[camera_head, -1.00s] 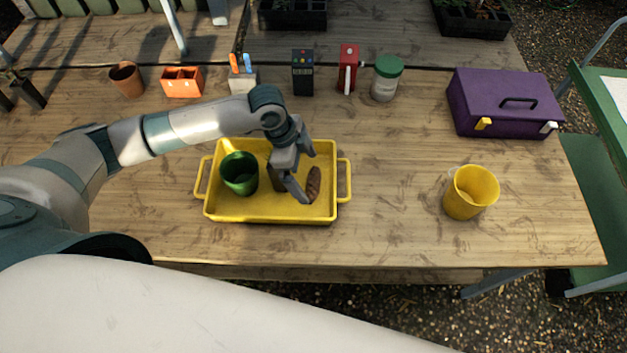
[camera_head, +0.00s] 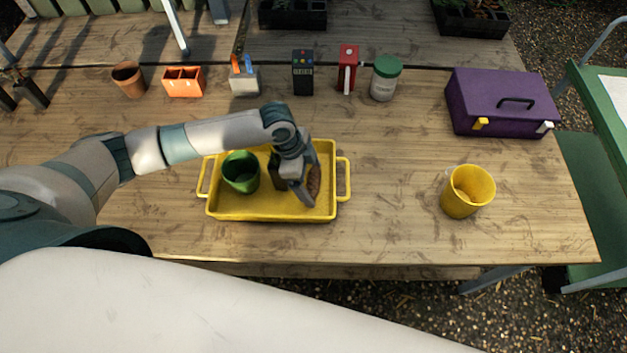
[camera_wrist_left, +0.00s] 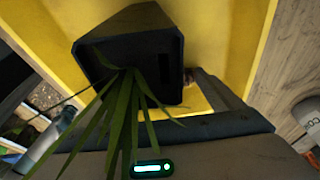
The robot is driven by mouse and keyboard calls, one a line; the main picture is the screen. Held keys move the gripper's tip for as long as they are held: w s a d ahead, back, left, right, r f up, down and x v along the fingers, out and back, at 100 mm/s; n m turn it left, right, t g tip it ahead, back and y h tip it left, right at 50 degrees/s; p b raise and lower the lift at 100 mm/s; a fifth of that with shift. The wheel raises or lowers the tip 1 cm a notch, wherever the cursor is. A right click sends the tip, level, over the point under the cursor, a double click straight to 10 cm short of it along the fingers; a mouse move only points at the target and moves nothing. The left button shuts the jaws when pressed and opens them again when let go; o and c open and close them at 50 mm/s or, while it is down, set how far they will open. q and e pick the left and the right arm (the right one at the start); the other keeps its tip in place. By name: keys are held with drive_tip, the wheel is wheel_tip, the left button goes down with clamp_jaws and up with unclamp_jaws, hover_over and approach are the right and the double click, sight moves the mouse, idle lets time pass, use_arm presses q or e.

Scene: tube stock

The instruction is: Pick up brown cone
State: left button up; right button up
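The brown cone (camera_head: 315,181) lies in the right part of the yellow tray (camera_head: 237,212), partly hidden by my left gripper in the head view. My left gripper (camera_head: 310,182) is low over the tray with its fingers apart, beside or around the cone; I cannot tell whether they touch it. In the left wrist view, a small brown bit, probably the cone (camera_wrist_left: 189,77), shows behind a dark pot with green leaves (camera_wrist_left: 135,62). My right gripper is not in view.
A green cup (camera_head: 241,173) stands in the tray left of the gripper. A yellow cup (camera_head: 467,192) and a purple toolbox (camera_head: 502,102) are to the right. A jar (camera_head: 385,79), a red item (camera_head: 347,70) and other items line the back. The table between tray and yellow cup is clear.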

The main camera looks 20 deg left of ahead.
sight(316, 180)
use_arm(q)
drive_tip(key=shift+r, duration=0.15)
drive_tip(key=shift+c, duration=0.3)
drive_tip(key=shift+r+b, duration=0.45)
drive_tip(key=shift+r, duration=0.15)
wheel_tip(316, 180, up, 2)
drive_tip(key=shift+w+r+b, duration=0.1)
drive_tip(key=shift+r+b, duration=0.1)
drive_tip(key=shift+b, duration=0.5)
drive_tip(key=s+d+r+b, duration=0.1)
drive_tip(key=s+d+r, duration=0.1)
drive_tip(key=d, duration=0.3)
drive_tip(key=s+d+r+b, duration=0.2)
drive_tip(key=s+d+r, duration=0.1)
drive_tip(key=d+r, duration=0.2)
drive_tip(key=shift+d, duration=0.35)
